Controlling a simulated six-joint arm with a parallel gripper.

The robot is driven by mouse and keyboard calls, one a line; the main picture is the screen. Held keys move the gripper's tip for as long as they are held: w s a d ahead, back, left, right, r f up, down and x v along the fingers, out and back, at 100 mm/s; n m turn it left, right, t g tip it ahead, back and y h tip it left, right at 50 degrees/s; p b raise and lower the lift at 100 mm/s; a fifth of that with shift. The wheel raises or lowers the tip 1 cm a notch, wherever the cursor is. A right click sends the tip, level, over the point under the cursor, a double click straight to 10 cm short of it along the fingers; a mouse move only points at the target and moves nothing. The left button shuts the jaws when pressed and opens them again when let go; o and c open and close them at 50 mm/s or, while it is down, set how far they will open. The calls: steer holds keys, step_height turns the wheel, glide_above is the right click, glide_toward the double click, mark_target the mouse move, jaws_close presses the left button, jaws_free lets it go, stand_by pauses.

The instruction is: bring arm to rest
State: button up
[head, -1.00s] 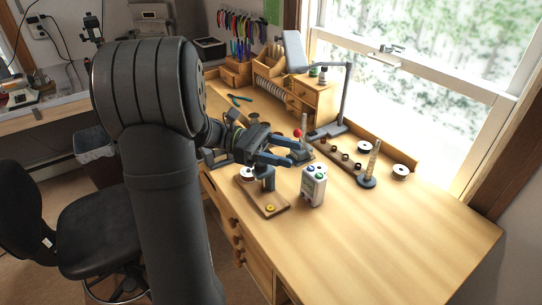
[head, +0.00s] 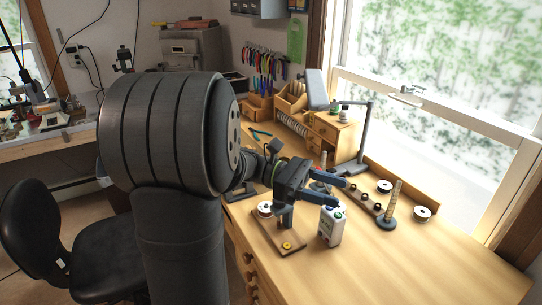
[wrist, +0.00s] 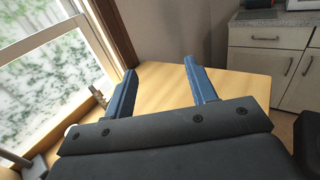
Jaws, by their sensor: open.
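My gripper (head: 345,191) is in the head view above the wooden workbench (head: 415,265), reaching to the right from my dark arm. Its two blue fingers are apart with nothing between them. In the wrist view the open fingers (wrist: 163,92) point out over the bare bench top. Below the gripper in the head view is a white box with coloured knobs (head: 330,226).
A ringed peg stand (head: 389,212), white spools (head: 422,213) and a grey desk lamp (head: 361,135) stand toward the window. A small drawer cabinet (head: 330,133) and a plier rack (head: 265,68) are behind. The bench's front right is clear. A black chair (head: 70,235) stands at left.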

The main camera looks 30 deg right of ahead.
glide_above(286, 209)
steer(key=s, duration=0.2)
step_height(286, 209, down, 6)
steer(key=w+f, duration=0.1)
steer(key=f, duration=0.1)
steer(key=w+f, duration=0.1)
steer(key=shift+f, duration=0.95)
steer(key=shift+r, duration=0.1)
